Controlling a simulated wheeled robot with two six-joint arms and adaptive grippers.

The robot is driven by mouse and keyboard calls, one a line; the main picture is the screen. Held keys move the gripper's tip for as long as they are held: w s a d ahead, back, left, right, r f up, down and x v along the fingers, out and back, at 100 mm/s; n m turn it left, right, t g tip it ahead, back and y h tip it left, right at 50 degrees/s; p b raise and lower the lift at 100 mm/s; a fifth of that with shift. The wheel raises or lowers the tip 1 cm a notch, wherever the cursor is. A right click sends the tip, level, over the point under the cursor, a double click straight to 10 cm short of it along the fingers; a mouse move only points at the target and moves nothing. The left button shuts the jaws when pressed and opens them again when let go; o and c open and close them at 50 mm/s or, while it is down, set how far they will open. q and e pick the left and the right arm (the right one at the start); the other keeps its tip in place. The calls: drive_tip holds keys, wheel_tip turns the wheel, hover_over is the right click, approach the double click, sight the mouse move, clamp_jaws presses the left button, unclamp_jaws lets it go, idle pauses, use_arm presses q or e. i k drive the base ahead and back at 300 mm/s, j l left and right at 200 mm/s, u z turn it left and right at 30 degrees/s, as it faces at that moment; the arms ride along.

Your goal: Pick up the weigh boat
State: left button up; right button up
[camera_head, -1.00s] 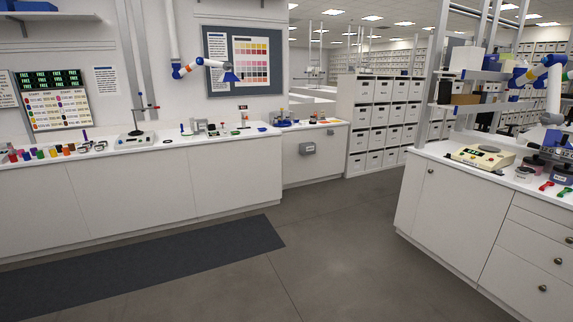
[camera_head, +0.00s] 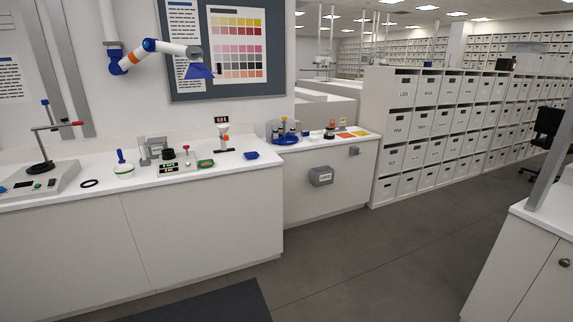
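A small blue open dish (camera_head: 250,155), which looks like the weigh boat, sits on the white counter near its right end. It is small in view, and I cannot tell if anything is in it. Neither of my grippers shows in the head view.
A balance-like device (camera_head: 178,163), a green item (camera_head: 205,163) and a white bowl with a blue-handled tool (camera_head: 123,168) stand left of the dish. A blue carousel (camera_head: 287,133) stands right. A stirrer (camera_head: 42,178) is far left. The grey floor (camera_head: 370,270) ahead is open.

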sight(249, 156)
drive_tip(key=i+u, duration=0.1)
drive_tip(key=i, duration=0.6)
drive_tip(key=i+l, duration=0.15)
drive_tip(key=i, duration=0.6)
drive_tip(key=i+l+u, duration=0.15)
drive_tip(key=i, duration=0.55)
